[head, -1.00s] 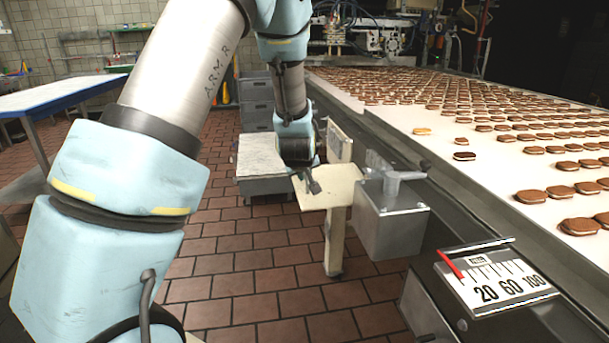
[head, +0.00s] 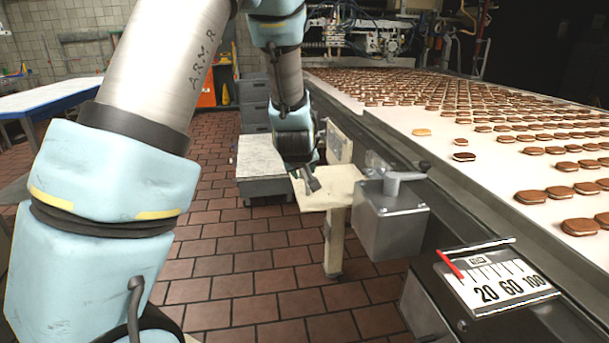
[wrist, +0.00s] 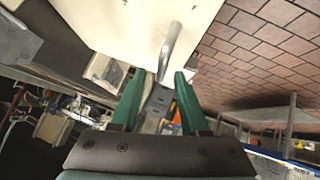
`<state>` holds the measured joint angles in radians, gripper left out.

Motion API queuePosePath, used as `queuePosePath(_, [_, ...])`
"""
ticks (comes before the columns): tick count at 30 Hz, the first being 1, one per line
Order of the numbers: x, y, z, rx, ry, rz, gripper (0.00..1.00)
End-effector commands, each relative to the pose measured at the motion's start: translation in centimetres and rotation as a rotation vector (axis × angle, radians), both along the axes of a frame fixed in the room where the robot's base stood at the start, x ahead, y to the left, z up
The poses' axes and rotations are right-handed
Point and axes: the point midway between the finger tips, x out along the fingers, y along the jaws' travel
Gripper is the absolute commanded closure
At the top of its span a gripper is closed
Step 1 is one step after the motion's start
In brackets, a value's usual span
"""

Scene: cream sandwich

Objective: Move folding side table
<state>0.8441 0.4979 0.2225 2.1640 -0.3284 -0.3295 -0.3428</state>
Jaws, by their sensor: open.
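The folding side table (head: 340,191) is cream, with a flat top on a post, beside the conveyor in the head view. In the wrist view its cream panel (wrist: 110,25) fills the upper middle. A curved grey metal handle (wrist: 174,45) shows against the panel's edge. My gripper (head: 311,182) is at the left part of the table top in the head view. In the wrist view my gripper (wrist: 159,74) is open, its green fingers on either side of the handle's lower end. I cannot tell whether they touch it.
A grey metal box with a lever (head: 391,215) stands close right of the table, on the side of the conveyor (head: 400,118) carrying many sandwich cookies. A low grey platform (head: 264,160) is behind left. A blue-edged table (head: 50,97) is far left. Brick floor (head: 240,260) in front is open.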

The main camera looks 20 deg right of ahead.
Motion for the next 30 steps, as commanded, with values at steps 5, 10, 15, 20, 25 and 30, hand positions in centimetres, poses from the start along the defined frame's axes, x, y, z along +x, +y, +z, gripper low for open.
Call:
queuePosePath(5, [-2.5, 0.9, 2.7, -0.003, -0.002, -0.002, 0.55])
queuePosePath(10, [-4.3, 1.7, 4.4, -0.002, -0.002, -0.002, 0.55])
queuePosePath(15, [-5.1, 2.1, 5.1, -0.001, -0.001, -0.002, 0.55])
queuePosePath(20, [-5.2, 2.2, 5.2, -0.001, -0.001, 0.0, 0.55])
queuePosePath(25, [-5.2, 2.2, 5.2, 0.0, 0.0, 0.0, 0.55])
queuePosePath(30, [-5.2, 4.8, 5.4, 0.028, 0.047, 0.004, 0.55])
